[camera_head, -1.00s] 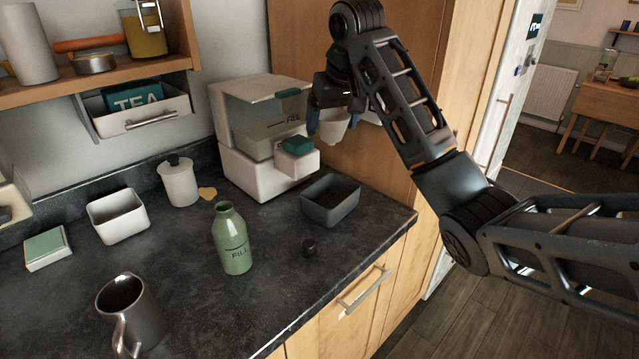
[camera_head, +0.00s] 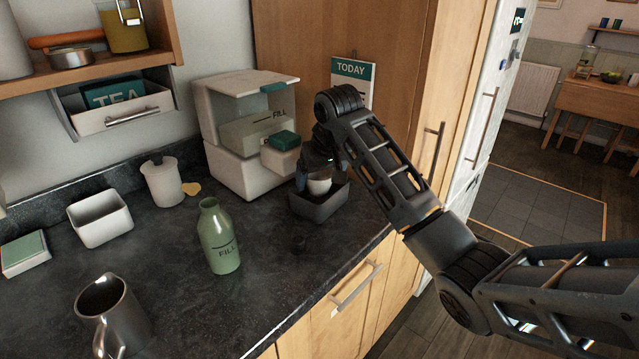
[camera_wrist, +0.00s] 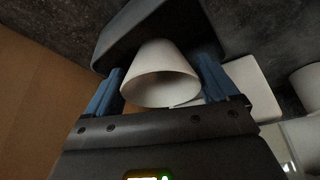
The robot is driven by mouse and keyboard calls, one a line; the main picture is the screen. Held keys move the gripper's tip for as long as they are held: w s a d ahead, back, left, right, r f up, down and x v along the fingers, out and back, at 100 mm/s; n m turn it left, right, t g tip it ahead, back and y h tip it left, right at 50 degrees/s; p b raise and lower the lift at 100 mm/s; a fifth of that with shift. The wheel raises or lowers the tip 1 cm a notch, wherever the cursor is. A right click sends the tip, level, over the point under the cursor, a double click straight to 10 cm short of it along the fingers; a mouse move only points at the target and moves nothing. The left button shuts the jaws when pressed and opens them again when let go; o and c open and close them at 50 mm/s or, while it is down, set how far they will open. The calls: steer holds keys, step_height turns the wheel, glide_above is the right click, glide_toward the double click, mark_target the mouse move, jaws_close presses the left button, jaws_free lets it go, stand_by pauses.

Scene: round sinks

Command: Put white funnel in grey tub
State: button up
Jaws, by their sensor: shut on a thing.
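The white funnel (camera_head: 319,184) is held between the blue fingers of my gripper (camera_head: 322,178). In the wrist view the funnel (camera_wrist: 160,76) has its wide open end facing the camera, between the two fingertips (camera_wrist: 162,84). The grey tub (camera_head: 318,208) stands on the dark counter near its right end. My gripper and the funnel are at the tub's opening in the head view. The tub (camera_wrist: 118,38) also shows just beyond the funnel in the wrist view. Whether the funnel touches the tub's floor is hidden.
A white dispenser box (camera_head: 240,170) with a green block (camera_head: 284,140) stands close behind and left of the tub. A green bottle (camera_head: 218,238), a white canister (camera_head: 163,184), a white bin (camera_head: 100,218) and a metal jug (camera_head: 112,310) stand further left. A wooden cabinet (camera_head: 400,110) is at the right.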

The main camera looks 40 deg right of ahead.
steer(key=shift+f, duration=1.1)
steer(key=o, duration=0.9)
steer(key=shift+f, duration=0.1)
steer(key=shift+c, duration=0.2)
steer(key=v, duration=1.2)
